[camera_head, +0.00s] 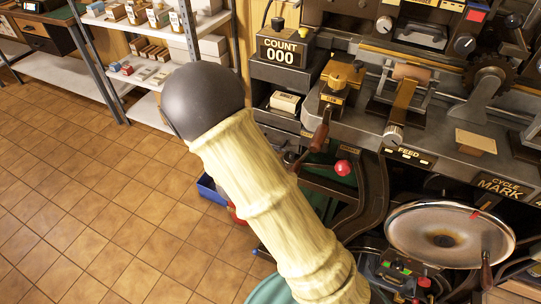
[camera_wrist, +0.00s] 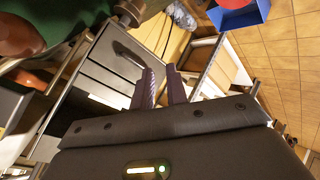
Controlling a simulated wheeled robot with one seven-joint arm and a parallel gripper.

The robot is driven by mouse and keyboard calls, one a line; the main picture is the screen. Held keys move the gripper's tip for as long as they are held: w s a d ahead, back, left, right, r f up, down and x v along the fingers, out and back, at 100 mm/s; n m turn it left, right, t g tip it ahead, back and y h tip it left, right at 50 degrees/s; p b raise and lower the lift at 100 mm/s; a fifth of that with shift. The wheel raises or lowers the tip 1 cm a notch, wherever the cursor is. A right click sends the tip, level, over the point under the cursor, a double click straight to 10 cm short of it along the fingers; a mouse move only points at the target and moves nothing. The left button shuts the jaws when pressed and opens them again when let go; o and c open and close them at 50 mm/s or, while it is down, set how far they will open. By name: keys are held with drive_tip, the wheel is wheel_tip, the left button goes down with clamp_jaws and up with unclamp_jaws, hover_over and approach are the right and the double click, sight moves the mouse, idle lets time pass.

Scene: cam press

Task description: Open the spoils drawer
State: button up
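In the wrist view, a unit of grey panels that look like drawer fronts (camera_wrist: 98,72) lies left of my fingers. A dark bar handle (camera_wrist: 128,54) stands out from its upper part. My gripper (camera_wrist: 162,72) has its two dark ribbed fingers apart, with nothing between them. The left finger is close to the handle; I cannot tell whether they touch. No spoils label is readable, so I cannot tell which front is the spoils drawer. In the head view, my cream arm crosses the middle and my gripper is not visible.
The cam press shows a COUNT 000 box (camera_head: 283,50), a FEED plate (camera_head: 408,155) and a round metal dish (camera_head: 450,236). A red knob (camera_head: 343,168) sticks out beside my arm. Shelves (camera_head: 165,60) stand at the back. Tiled floor (camera_head: 80,200) at left is clear.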

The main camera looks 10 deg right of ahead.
drive_tip(key=s+a+f+n+t+h+b, duration=0.2)
drive_tip(key=a+f+n+t+h+b, duration=0.1)
drive_tip(key=f+n+t+h+b, duration=0.3)
drive_tip(key=shift+s+a+t+h+b, duration=0.25)
drive_tip(key=shift+s+t+h+b, duration=0.25)
drive_tip(key=shift+b, duration=0.4)
drive_tip(key=shift+w, duration=0.15)
drive_tip(key=b+x, duration=0.1)
drive_tip(key=x, duration=1.6)
drive_tip(key=shift+w+d, duration=0.1)
drive_tip(key=shift+d, duration=0.1)
drive_tip(key=shift+c, duration=0.2)
clamp_jaws()
